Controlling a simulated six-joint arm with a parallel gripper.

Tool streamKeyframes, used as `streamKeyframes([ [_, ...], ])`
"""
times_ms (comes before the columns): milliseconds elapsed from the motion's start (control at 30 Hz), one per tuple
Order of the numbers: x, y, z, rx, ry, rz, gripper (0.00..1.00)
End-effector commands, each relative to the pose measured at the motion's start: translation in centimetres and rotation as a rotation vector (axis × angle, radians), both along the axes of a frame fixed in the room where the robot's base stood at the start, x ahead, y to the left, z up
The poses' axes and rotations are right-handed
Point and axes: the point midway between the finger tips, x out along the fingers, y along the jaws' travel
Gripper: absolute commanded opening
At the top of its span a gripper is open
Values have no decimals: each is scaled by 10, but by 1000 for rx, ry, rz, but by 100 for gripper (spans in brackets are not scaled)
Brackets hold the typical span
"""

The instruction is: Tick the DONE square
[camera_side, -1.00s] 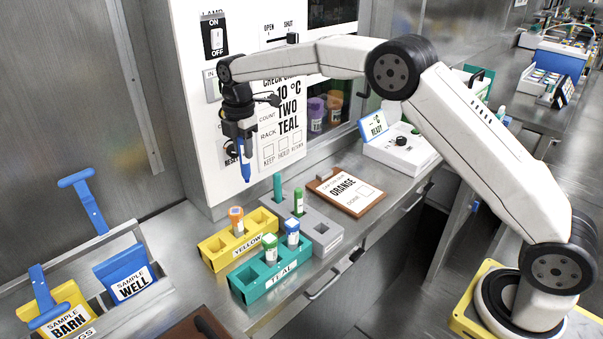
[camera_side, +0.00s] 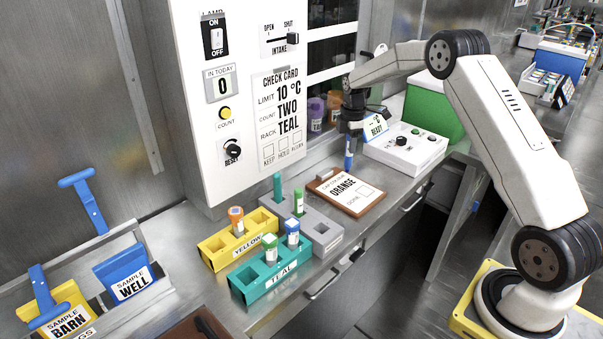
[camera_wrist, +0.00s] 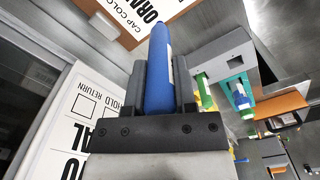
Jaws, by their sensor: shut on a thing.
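My gripper (camera_side: 351,128) is shut on a blue pen (camera_side: 349,155), which points down in the side view. The pen also shows between the fingers in the wrist view (camera_wrist: 158,75). A brown clipboard (camera_side: 317,186) lies on the bench with a white card (camera_side: 338,190) reading ORANGE. The DONE square (camera_side: 366,190) is on the card's right part and looks blank. The pen is above and behind the card, near its back edge, apart from the square. In the wrist view part of the card (camera_wrist: 148,10) shows beyond the tip; its square is out of sight.
A white device with a READY sign (camera_side: 375,127) stands behind and right of the clipboard. A grey rack (camera_side: 322,232) is just left, with yellow (camera_side: 215,253) and teal (camera_side: 255,288) racks holding capped tubes. The wall panel (camera_side: 240,165) carries a check card.

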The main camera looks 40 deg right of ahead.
Motion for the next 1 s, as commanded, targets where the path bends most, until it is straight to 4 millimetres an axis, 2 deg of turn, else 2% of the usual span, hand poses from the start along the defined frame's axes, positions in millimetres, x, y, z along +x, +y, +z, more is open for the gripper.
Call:
streamKeyframes([
  [33, -8, -12, -4, 1, 2, -29, 0],
  [100, -16, -24, -8, 1, 2, -58, 0],
  [300, -30, -43, -14, 1, 1, -105, 0],
  [667, -32, -46, -20, 1, 1, -110, 0],
  [1000, -32, -45, -49, 2, 3, -110, 0],
])
